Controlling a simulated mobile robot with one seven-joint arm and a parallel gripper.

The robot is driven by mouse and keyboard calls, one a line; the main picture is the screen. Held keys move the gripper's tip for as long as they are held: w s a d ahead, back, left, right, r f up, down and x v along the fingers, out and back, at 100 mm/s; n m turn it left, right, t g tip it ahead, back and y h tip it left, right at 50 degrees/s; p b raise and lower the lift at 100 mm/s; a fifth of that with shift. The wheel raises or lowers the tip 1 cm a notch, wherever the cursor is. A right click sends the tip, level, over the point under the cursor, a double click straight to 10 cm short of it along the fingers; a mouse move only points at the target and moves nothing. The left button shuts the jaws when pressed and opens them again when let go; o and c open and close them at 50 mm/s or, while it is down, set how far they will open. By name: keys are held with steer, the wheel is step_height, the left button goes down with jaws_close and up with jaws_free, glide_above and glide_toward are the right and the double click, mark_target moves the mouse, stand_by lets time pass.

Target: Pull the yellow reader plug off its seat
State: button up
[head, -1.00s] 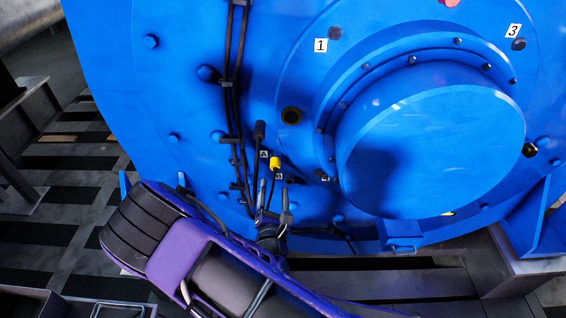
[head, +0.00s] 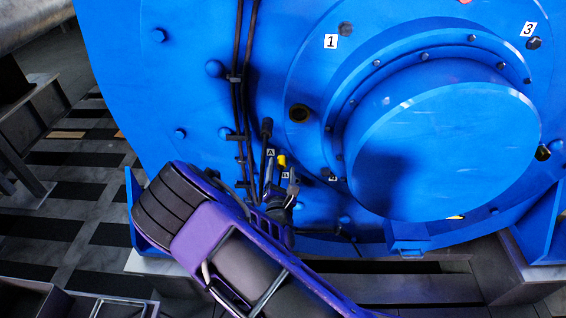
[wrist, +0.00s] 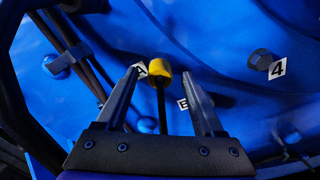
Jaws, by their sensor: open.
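The yellow reader plug (wrist: 160,68) sits on the blue motor face between the labels A (wrist: 141,69) and B (wrist: 183,104), with a dark cable running down from it. In the head view the yellow plug (head: 282,160) shows just above my gripper (head: 281,172). In the wrist view my gripper (wrist: 160,72) is open, its two fingers on either side of the plug and cable with gaps to both. The plug's head lies near the level of the fingertips. Whether the fingers reach around it in depth I cannot tell.
A dark plug (head: 267,127) on its cable stands up and left of the yellow one. Dark cables (head: 238,80) run down the motor face at left. A bolt (wrist: 261,59) by label 4 (wrist: 277,69) lies right. The large round blue cover (head: 440,150) bulges out at right.

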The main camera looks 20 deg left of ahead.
mark_target(282, 167)
steer(key=shift+x, duration=0.8)
steer(key=shift+p, duration=0.45)
stand_by(0.6)
steer(key=shift+s, duration=0.1)
jaws_close()
steer(key=shift+s, duration=0.15)
stand_by(1.3)
steer(key=shift+p+v, duration=1.15)
steer(key=shift+v, duration=1.65)
